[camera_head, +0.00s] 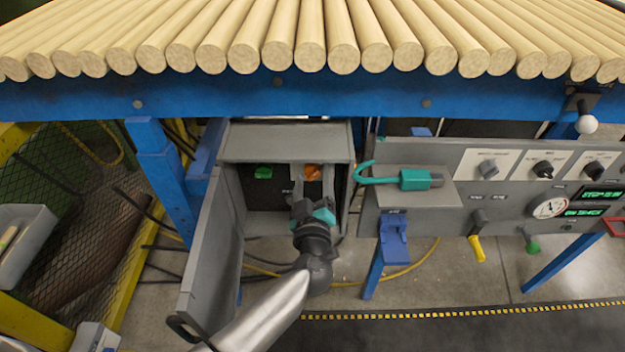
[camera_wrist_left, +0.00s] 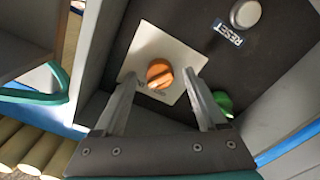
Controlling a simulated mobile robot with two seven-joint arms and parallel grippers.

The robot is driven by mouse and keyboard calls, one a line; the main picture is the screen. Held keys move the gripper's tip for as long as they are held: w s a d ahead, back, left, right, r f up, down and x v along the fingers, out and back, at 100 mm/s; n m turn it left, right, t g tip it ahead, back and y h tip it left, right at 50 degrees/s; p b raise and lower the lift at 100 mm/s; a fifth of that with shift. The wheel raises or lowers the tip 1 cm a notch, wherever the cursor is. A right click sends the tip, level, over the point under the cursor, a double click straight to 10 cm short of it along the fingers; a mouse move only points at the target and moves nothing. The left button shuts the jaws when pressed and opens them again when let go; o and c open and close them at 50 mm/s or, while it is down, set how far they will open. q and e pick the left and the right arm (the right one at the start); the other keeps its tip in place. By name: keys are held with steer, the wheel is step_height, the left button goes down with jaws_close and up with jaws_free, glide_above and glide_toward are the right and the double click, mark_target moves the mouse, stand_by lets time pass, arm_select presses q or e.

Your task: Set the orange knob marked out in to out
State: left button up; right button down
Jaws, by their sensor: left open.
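The orange knob (camera_head: 312,172) sits on a pale plate inside an open grey box under the blue beam. In the left wrist view the orange knob (camera_wrist_left: 159,73) shows between and beyond my fingers, and the lettering on its plate (camera_wrist_left: 183,55) is partly hidden and too small to read. My left gripper (camera_head: 313,195) reaches into the box from below. Its fingers (camera_wrist_left: 162,100) are open, one to each side of the knob in the picture, with no contact that I can make out. My right gripper is in neither view.
The box door (camera_head: 205,255) hangs open at left. A green knob (camera_head: 263,172) sits beside the orange one; a grey button (camera_wrist_left: 245,14) marked RESET shows in the wrist view. A teal hooked handle (camera_head: 415,179) and control panel are to the right. Wooden rods (camera_head: 340,55) lie above.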

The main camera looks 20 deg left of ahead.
arm_select(q)
jaws_close()
stand_by(0.5)
